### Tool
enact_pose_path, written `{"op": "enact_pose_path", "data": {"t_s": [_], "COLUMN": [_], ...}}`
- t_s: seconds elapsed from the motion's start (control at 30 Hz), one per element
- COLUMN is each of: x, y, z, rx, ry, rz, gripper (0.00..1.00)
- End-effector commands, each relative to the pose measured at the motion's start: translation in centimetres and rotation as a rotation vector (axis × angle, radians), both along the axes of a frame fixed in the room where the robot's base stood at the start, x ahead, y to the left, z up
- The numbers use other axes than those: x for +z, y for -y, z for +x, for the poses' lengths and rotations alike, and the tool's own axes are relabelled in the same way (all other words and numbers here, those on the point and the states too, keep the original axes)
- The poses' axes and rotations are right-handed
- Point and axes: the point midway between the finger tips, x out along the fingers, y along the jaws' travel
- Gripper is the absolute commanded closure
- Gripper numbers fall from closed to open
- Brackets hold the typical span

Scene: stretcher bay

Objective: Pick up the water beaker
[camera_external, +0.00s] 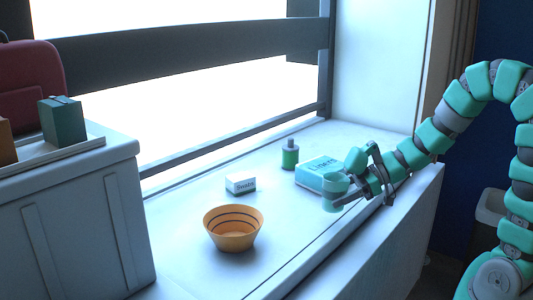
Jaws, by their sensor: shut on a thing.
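The water beaker (333,185) is a small teal cup on the white sill, at the right of the picture. My gripper (346,187) reaches in from the right and is shut on the beaker. The beaker looks upright. I cannot tell whether its base still touches the sill. Part of its right side is hidden by my fingers.
A teal and white box (318,172) lies right behind the beaker. A green bottle (290,155), a small white box (241,183) and an orange striped bowl (233,229) stand to the left. A grey cabinet (75,215) is at far left. The sill's front edge is clear.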

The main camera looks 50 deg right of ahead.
Motion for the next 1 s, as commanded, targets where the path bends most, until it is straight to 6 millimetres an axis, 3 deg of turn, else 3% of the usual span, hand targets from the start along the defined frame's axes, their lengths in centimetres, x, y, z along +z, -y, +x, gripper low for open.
{"op": "enact_pose_path", "data": {"t_s": [1.0], "x": [0.3], "y": [0.5], "z": [-3.2], "rx": [-0.003], "ry": [0.012], "rz": [-0.008], "gripper": [0.70]}}
